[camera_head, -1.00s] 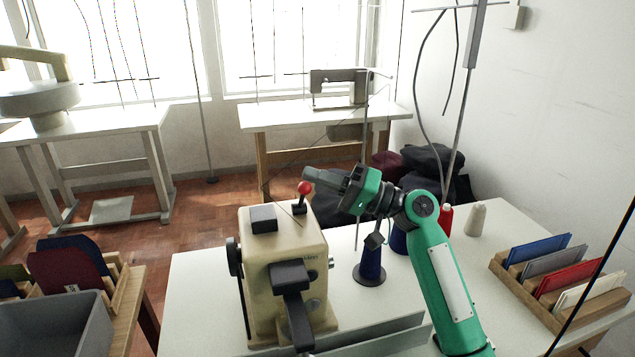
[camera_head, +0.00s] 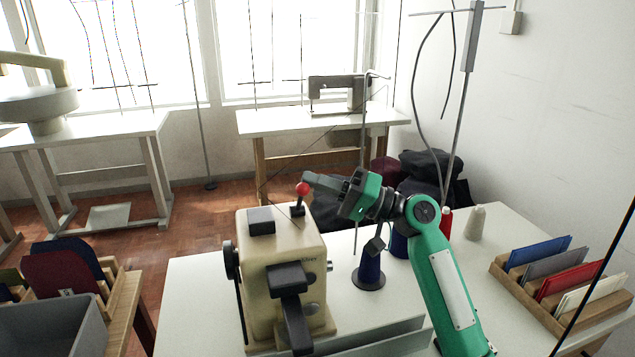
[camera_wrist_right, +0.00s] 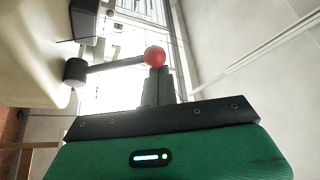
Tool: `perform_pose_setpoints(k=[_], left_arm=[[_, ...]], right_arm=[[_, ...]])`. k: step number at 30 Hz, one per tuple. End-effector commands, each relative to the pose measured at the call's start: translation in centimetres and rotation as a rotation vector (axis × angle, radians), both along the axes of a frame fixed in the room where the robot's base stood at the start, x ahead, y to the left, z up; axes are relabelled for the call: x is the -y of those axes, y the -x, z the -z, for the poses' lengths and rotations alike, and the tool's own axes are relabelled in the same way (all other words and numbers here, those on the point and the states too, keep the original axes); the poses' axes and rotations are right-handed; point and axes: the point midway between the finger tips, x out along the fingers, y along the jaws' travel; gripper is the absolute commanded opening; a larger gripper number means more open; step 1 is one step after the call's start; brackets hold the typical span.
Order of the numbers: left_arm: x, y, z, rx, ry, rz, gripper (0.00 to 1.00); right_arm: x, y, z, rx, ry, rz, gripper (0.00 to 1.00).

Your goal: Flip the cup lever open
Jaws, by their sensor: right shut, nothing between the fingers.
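The cup lever is a short dark rod with a red ball knob (camera_head: 303,188), standing on top of the cream buttonhole machine (camera_head: 270,249). In the right wrist view the red knob (camera_wrist_right: 155,57) sits on the end of a dark rod (camera_wrist_right: 115,65) coming from a dark pivot on the machine's cream body. My right gripper (camera_head: 310,179) is shut and empty, with its fingertips right beside the knob. In the wrist view the shut fingers (camera_wrist_right: 158,84) end just below the knob; whether they touch it I cannot tell. My left gripper is not in view.
A dark blue thread cone (camera_head: 369,270) stands right of the machine, under my arm, with another behind. A red cone and a pale cone (camera_head: 476,222) stand farther back. A wooden rack (camera_head: 517,294) with coloured cards is at right. A grey bin (camera_head: 50,335) is at lower left.

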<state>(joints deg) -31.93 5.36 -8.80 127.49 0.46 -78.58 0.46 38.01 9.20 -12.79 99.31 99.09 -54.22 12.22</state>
Motion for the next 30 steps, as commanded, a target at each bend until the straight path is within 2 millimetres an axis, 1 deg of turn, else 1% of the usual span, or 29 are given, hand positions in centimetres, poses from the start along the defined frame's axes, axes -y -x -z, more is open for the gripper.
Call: perform_pose_setpoints(k=[5, 8, 11, 13, 17, 21, 24, 27, 30], left_arm=[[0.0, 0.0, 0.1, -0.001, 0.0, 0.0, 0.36], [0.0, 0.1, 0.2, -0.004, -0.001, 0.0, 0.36], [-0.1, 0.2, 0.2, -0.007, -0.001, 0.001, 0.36], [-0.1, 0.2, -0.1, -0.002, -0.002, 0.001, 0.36], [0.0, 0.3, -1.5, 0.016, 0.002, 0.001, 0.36], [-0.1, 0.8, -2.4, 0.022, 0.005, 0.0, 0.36], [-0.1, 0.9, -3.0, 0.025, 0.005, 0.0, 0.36], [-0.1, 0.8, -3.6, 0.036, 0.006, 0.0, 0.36], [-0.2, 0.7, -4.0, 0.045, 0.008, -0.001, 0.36]], right_arm=[[0.2, 0.1, 0.1, 0.0, 0.001, -0.001, 0.0], [0.9, 0.2, 0.5, -0.001, 0.001, -0.001, 0.0], [2.5, 0.6, 1.0, -0.001, 0.002, 0.002, 0.0], [3.9, 1.0, 1.5, -0.002, 0.002, 0.001, 0.0], [6.8, 1.7, 2.4, -0.002, 0.003, 0.003, 0.0], [9.6, 2.4, 3.2, -0.002, 0.002, 0.002, 0.0], [11.1, 2.9, 3.6, -0.002, 0.001, 0.001, 0.0], [12.1, 3.1, 3.8, -0.001, 0.001, 0.002, 0.0], [12.6, 3.3, 3.9, 0.0, 0.001, -0.001, 0.0]])
